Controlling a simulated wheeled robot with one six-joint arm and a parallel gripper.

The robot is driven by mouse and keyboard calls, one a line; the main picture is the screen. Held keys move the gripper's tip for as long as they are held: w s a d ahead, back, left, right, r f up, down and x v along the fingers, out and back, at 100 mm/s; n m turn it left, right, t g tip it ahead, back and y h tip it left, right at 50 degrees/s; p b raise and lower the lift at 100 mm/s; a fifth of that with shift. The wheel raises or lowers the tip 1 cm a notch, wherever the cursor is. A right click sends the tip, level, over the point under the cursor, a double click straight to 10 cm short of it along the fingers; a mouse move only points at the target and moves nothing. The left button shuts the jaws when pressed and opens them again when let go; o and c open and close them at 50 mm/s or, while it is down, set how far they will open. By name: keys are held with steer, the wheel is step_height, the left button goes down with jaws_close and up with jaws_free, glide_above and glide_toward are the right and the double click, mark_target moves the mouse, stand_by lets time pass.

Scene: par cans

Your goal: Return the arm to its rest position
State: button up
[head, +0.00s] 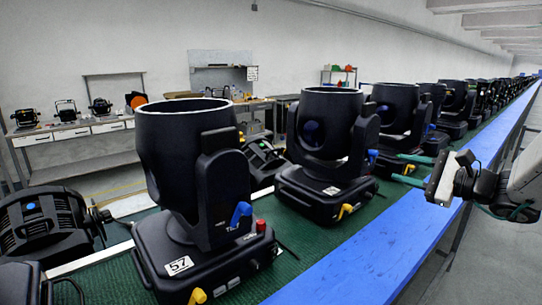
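My gripper (399,168) shows at the right of the head view, at the end of my arm (505,185). Its two teal fingers point left and stand apart, with nothing seen between them. The nearest par can (195,190) bears the label 57 and stands upright. A second par can (325,150) stands behind it, left of my fingers. I cannot tell the exact gap between the fingers and the cans.
The long green table top (298,262) with a blue edge (365,262) runs into the distance, carrying several more par cans (398,115). A dark fixture (45,222) lies at the left. A workbench (75,132) stands by the back wall. The floor right of the blue edge looks clear.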

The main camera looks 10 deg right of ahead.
steer(key=s+a+f+n+g, duration=0.4)
steer(key=s+a+g, duration=0.1)
steer(key=s, duration=0.2)
steer(key=s+a+f+n+g, duration=0.4)
steer(key=s+a+g, duration=0.2)
steer(key=s, duration=0.1)
steer(key=s+r+n+g+h, duration=0.1)
steer(key=s+n+h, duration=0.9)
steer(key=s, duration=0.4)
steer(key=shift+a+r+n+g, duration=0.2)
steer(key=shift+a+n+g, duration=0.1)
steer(key=shift+n, duration=0.2)
steer(key=shift+d, duration=0.1)
